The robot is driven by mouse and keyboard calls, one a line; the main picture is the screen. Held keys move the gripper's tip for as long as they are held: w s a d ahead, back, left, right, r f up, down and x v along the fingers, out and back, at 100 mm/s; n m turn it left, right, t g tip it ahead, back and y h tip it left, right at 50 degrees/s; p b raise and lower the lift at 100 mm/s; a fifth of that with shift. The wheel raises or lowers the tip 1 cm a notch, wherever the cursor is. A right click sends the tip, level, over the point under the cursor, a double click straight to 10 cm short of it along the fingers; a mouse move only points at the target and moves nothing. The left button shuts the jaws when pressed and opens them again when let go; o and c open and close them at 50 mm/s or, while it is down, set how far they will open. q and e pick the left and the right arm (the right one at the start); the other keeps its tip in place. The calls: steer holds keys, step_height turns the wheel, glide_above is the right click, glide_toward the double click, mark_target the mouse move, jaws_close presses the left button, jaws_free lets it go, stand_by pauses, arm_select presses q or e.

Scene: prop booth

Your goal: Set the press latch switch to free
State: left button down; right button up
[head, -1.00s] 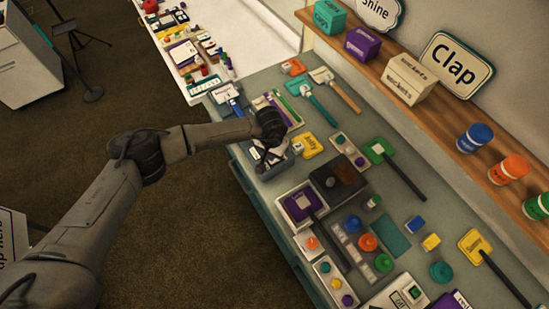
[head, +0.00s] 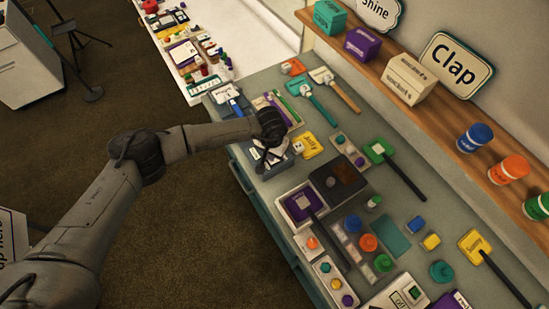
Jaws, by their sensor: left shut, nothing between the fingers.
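My left arm reaches in from the left over the bench. Its gripper (head: 268,153) is shut and empty, pointing down at a small grey-blue device (head: 277,166) near the bench's front edge. This device may be the press; the wrist and fingers cover much of it. I cannot make out a latch switch or its setting, nor whether the fingertips touch it. My right gripper is not in view.
A yellow card (head: 312,145) lies just right of the gripper. A dark box (head: 337,181) and a purple-topped unit (head: 302,204) stand nearer. Paddles with handles, such as a green one (head: 378,150), lie behind. A wooden shelf (head: 440,120) runs along the wall.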

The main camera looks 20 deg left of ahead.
arm_select(q)
steer(key=shift+f+b, duration=0.4)
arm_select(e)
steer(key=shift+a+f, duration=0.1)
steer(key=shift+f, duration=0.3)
arm_select(q)
steer(key=shift+f+b, duration=0.45)
steer(key=shift+b, duration=0.05)
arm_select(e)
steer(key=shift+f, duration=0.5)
arm_select(q)
steer(key=shift+f+b, duration=0.45)
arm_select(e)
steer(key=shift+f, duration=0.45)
arm_select(q)
steer(key=shift+r, duration=0.1)
steer(key=shift+r+p, duration=0.95)
steer(key=shift+r, duration=1.1)
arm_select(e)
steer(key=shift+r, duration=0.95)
arm_select(q)
steer(key=shift+r+p, duration=0.5)
steer(key=shift+r, duration=0.85)
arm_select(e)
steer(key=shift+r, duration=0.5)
